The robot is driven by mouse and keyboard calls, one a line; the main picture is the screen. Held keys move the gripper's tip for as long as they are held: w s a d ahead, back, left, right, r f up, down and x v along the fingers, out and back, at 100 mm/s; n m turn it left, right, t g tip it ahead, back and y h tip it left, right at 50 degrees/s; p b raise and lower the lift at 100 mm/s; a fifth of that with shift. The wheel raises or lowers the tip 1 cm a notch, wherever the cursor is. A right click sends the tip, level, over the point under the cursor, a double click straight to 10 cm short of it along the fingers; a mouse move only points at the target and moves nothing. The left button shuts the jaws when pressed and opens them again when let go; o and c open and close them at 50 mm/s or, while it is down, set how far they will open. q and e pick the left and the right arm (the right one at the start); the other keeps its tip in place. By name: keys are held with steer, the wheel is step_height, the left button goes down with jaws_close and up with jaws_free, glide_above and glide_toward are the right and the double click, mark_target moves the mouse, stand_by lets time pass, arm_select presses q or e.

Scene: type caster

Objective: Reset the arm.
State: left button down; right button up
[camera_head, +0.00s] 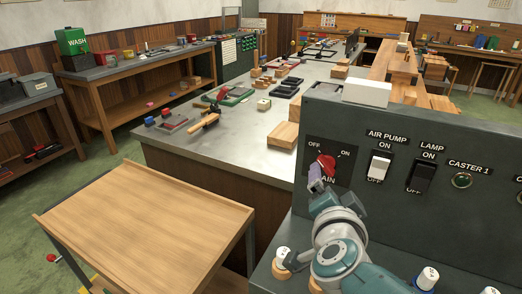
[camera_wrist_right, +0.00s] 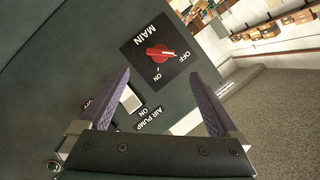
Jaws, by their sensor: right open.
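My right arm reaches up from the bottom of the head view. Its gripper (camera_head: 319,184) has purple finger pads and is in front of the dark control panel (camera_head: 450,215), just below the red MAIN knob (camera_head: 326,163). In the right wrist view the gripper (camera_wrist_right: 160,74) is open and empty. The red knob (camera_wrist_right: 160,54) shows beyond the gap between the fingertips, apart from both pads. OFF and ON labels stand around the knob; I cannot tell its exact setting. My left gripper is not in view.
The panel also carries a white AIR PUMP switch (camera_head: 380,165), a black LAMP switch (camera_head: 421,178) and a CASTER 1 light (camera_head: 461,180). White-topped knobs (camera_head: 427,278) stand below. A wooden cart (camera_head: 150,225) stands left. A long metal bench (camera_head: 225,140) holds tools behind.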

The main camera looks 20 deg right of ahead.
steer(key=shift+w, duration=0.1)
steer(key=s+a+r+n+g+y, duration=0.1)
steer(key=s+a+n+g+y, duration=0.1)
steer(key=s+a+n+y, duration=0.9)
steer(key=s+d+r+n+g+h, duration=0.1)
steer(key=s+r+n+g+h, duration=0.2)
steer(key=s+n+g, duration=0.75)
steer(key=s+r+m+t+p, duration=0.2)
steer(key=r+p, duration=1)
steer(key=s+r+m+t+p, duration=0.1)
steer(key=s+r+p, duration=0.1)
steer(key=r+p, duration=1.1)
steer(key=shift+s+d+r+m+t, duration=0.3)
steer(key=shift+s+m+t, duration=0.05)
